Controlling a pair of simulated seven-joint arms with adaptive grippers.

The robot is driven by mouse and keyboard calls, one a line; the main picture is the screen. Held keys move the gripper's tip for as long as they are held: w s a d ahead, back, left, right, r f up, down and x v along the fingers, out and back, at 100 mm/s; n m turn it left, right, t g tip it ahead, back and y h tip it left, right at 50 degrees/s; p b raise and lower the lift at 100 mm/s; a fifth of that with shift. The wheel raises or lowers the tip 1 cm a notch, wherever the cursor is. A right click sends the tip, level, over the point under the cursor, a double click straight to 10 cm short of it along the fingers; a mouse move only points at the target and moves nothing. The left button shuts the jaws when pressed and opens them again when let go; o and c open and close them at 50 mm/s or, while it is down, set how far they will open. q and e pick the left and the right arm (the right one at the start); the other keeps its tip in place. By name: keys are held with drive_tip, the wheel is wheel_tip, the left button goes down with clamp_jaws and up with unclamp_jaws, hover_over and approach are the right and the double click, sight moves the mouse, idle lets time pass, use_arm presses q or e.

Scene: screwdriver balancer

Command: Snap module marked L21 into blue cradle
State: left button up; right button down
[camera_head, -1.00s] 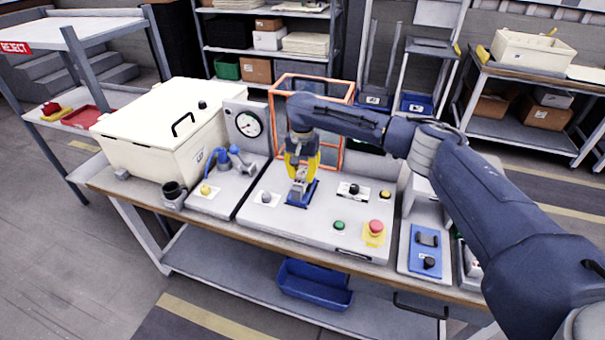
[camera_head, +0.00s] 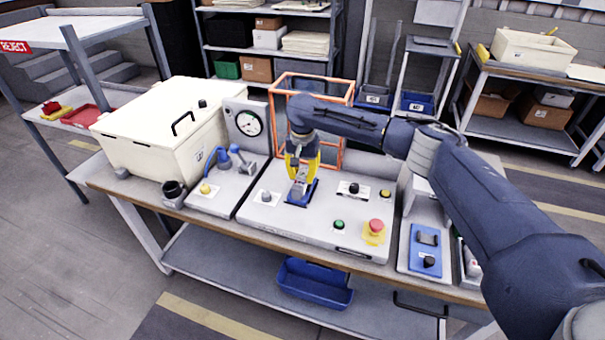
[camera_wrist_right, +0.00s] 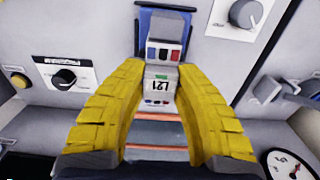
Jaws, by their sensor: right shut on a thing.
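The module marked L21 (camera_wrist_right: 160,86) is a small grey-white block, its label upside down in the right wrist view. It stands at the blue cradle (camera_wrist_right: 145,22), which also shows in the head view (camera_head: 295,201) on the grey panel. My right gripper (camera_head: 302,178) is over the cradle, its yellow fingers pointing down. In the right wrist view my right gripper (camera_wrist_right: 160,68) has its fingertips on both sides of the module, shut on it. Whether the module is fully seated cannot be told. My left gripper is not in view.
A red emergency button (camera_head: 376,226), a green button (camera_head: 339,225) and a black knob (camera_head: 353,188) are on the panel. An orange-framed guard (camera_head: 345,125) stands behind. A cream box (camera_head: 150,135) and a gauge (camera_head: 248,123) are to the left.

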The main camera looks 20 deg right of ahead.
idle(0.4)
drive_tip(key=c, duration=1.1)
unclamp_jaws()
drive_tip(key=shift+o, duration=0.2)
wheel_tip(320, 180, up, 12)
drive_tip(key=shift+a, duration=0.1)
